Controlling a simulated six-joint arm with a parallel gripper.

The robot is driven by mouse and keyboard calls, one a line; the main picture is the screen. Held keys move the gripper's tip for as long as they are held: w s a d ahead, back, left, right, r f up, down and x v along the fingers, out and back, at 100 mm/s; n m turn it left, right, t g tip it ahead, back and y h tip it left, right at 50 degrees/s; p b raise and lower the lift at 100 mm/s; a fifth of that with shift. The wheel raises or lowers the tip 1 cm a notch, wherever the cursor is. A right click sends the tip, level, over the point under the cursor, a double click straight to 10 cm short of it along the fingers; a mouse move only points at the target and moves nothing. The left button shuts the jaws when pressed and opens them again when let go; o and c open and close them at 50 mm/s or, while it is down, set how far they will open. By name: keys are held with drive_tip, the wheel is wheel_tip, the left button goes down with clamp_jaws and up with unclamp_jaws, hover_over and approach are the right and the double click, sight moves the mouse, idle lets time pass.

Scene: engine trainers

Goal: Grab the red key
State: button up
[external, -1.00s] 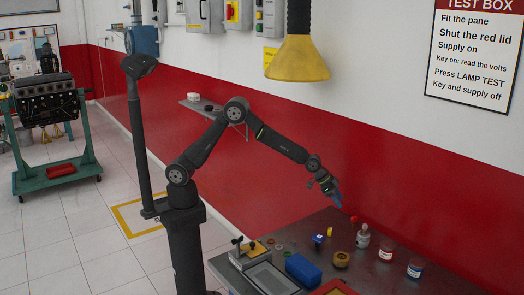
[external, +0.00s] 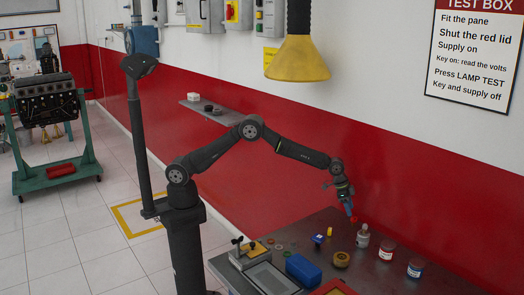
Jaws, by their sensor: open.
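The red key (external: 355,219) is a small red shape near the back edge of the metal bench, behind the bottles. My gripper (external: 349,212) points down with blue fingertips just above and beside the red key. It is open, and the fingertips overlap part of the key in this view. I cannot tell whether they touch it.
A clear bottle (external: 362,237) and jars (external: 387,250) (external: 415,268) stand to the right of the key. A blue-topped item (external: 318,239), a brass-coloured round part (external: 341,259) and a blue box (external: 303,269) lie in front. The red wall is close behind.

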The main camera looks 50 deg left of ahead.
sight(352, 222)
drive_tip(key=shift+x, duration=1.25)
drive_tip(key=shift+w+a+x, duration=0.1)
drive_tip(key=shift+a+x, duration=0.05)
drive_tip(key=shift+x, duration=1.15)
drive_tip(key=shift+w+a+x, duration=0.1)
drive_tip(key=shift+a+x, duration=0.05)
drive_tip(key=shift+x, duration=1.1)
drive_tip(key=c, duration=1.1)
